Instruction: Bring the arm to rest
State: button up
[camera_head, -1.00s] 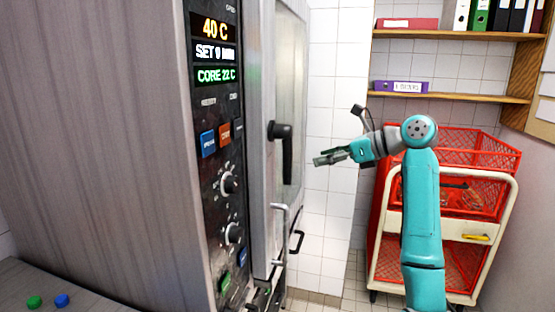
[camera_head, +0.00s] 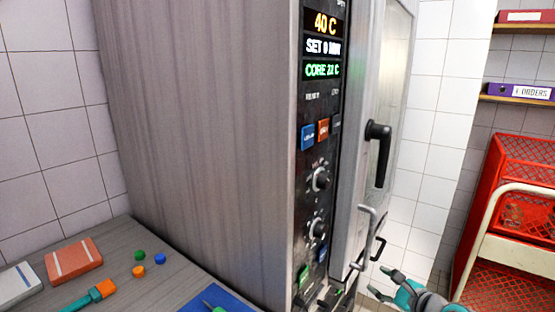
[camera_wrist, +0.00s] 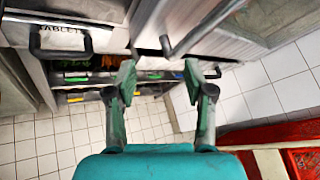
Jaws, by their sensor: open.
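My gripper (camera_head: 383,281) is at the bottom right of the head view, below the oven's handles and in front of the white tiled wall. Its two fingers are apart with nothing between them. In the wrist view the gripper (camera_wrist: 167,75) is also open and empty, with a grey bar handle and the oven's underside beyond the fingertips. Most of my arm is outside the head view. I cannot tell the exact gap between the fingers and the handle.
The tall oven (camera_head: 215,130) stands centre, its black door handle (camera_head: 378,155) projecting right. A worktop (camera_head: 185,290) at lower left holds an orange-brown block (camera_head: 73,260) and small coloured caps. A red crate trolley (camera_head: 515,225) stands at right. Tiled floor (camera_wrist: 55,140) shows below.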

jog(key=s+a+f+n+h, duration=0.3)
jog(key=s+a+f, duration=0.1)
jog(key=s+f, duration=0.8)
jog(key=s+a+f+n+h, duration=0.1)
jog(key=s+f+n, duration=0.25)
jog(key=s, duration=0.45)
jog(key=s+a+f+n+h, duration=0.1)
jog(key=s+a+f+n, duration=0.2)
jog(key=s, duration=0.5)
jog(key=s+r+n, duration=0.3)
jog(key=s+n, duration=0.2)
jog(key=s, duration=0.4)
jog(key=s+a+r+n+t, duration=0.1)
jog(key=s+r+n, duration=0.3)
jog(key=s, duration=0.5)
jog(key=s+r+n+t, duration=0.1)
jog(key=s+r+n, duration=0.3)
jog(key=s, duration=0.5)
jog(key=shift+s+a+n+h, duration=0.3)
jog(key=shift+s+a+n, duration=0.05)
jog(key=shift+n, duration=0.5)
jog(key=shift+r, duration=0.1)
